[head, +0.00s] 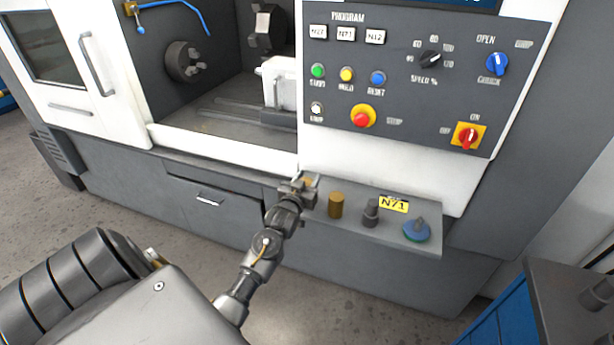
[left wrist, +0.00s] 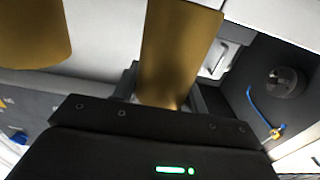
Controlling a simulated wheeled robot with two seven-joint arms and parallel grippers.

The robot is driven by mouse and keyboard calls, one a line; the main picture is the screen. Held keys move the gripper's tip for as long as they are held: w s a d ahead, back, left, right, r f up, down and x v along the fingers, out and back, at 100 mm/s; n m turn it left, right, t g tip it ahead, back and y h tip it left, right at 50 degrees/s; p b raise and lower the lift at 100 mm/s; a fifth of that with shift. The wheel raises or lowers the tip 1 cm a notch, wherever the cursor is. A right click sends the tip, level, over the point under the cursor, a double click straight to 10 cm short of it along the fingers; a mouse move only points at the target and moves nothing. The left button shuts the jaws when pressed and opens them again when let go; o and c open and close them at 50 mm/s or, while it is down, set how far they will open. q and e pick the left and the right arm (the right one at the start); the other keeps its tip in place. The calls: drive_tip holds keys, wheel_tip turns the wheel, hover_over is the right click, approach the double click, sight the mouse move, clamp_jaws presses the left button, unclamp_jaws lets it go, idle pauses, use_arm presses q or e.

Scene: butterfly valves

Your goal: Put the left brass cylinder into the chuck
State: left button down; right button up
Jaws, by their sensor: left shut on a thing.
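My left gripper (head: 300,190) is at the left end of the grey shelf under the control panel, shut on a brass cylinder. Only a sliver of this held cylinder (head: 308,182) shows in the head view. In the left wrist view the held cylinder (left wrist: 180,50) stands up between the fingers. Another brass cylinder (head: 336,205) stands on the shelf just right of the gripper; it also shows at the left of the left wrist view (left wrist: 32,35). The round dark chuck (head: 183,62) is inside the open lathe, up and left of the gripper. My right gripper is out of view.
The shelf (head: 432,243) also bears a dark grey knobbed part (head: 371,212), a yellow N71 label (head: 393,204) and a blue-green round part (head: 416,231). A blue hose (head: 190,8) hangs above the chuck. The white door (head: 97,70) stands left of the opening.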

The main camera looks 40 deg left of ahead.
use_arm(q)
drive_tip(key=shift+f+p, duration=0.6)
drive_tip(key=shift+f, duration=0.2)
drive_tip(key=shift+f, duration=0.15)
drive_tip(key=c, duration=1.1)
unclamp_jaws()
drive_tip(key=shift+f, duration=0.2)
drive_tip(key=o, duration=0.3)
drive_tip(key=shift+s+d+r, duration=0.1)
drive_tip(key=shift+o, duration=0.2)
drive_tip(key=shift+f+b, duration=0.35)
drive_tip(key=shift+b, duration=0.25)
drive_tip(key=b+v, duration=0.2)
drive_tip(key=v, duration=0.8)
drive_tip(key=shift+s+r, duration=0.2)
drive_tip(key=shift+s, duration=0.15)
